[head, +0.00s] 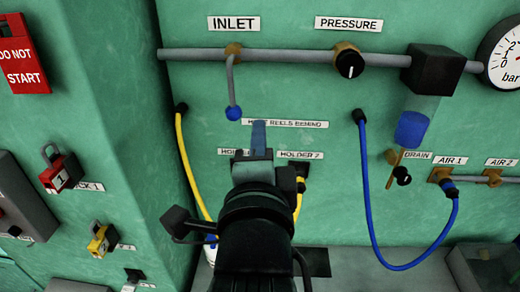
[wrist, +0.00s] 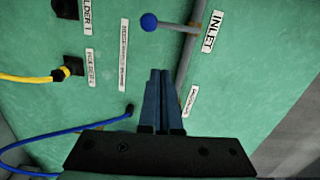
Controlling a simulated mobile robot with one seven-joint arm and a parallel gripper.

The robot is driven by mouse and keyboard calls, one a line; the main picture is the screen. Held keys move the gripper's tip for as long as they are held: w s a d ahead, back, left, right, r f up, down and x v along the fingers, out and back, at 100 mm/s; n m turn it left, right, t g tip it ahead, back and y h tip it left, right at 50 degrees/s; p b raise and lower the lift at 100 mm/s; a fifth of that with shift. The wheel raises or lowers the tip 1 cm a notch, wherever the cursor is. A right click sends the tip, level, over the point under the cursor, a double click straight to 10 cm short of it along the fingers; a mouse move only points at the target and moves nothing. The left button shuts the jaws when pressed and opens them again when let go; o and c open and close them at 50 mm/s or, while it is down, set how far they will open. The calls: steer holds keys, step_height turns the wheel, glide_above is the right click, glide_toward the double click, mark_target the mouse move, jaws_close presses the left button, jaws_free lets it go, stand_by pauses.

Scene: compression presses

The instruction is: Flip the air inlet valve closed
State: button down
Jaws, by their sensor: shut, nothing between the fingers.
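The air inlet valve is a grey lever (head: 230,80) on a brass fitting under the INLET label, with a blue ball knob (head: 234,114) at its end. The lever hangs down from the horizontal pipe, roughly square to it. In the wrist view the knob (wrist: 149,21) and lever (wrist: 178,26) show at the top, beyond the fingertips. My gripper (head: 259,125) is shut and empty, its blue fingers together. In the head view it is below and slightly right of the knob, apart from it. The wrist view also shows the closed fingers (wrist: 160,73).
The grey pipe (head: 290,54) runs along the green wall to a black pressure knob (head: 349,64) and a black block (head: 433,70). A yellow hose (head: 184,150) hangs left of my gripper, and a blue hose (head: 369,200) loops at the right.

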steer(key=s+d+r+n+t, duration=0.1)
steer(key=s+r+n+t, duration=0.2)
steer(key=r+n, duration=0.2)
steer(key=s+d+r+n+t, duration=0.1)
steer(key=s+r+n+t, duration=0.2)
steer(key=r+n, duration=0.3)
steer(key=s+d+r+n+t+h, duration=0.1)
steer(key=s+r+n+t, duration=0.2)
steer(key=r, duration=1)
steer(key=shift+s+r+n, duration=0.25)
steer(key=shift+s+n, duration=0.7)
steer(key=shift+n, duration=0.25)
steer(key=shift+w+f, duration=0.1)
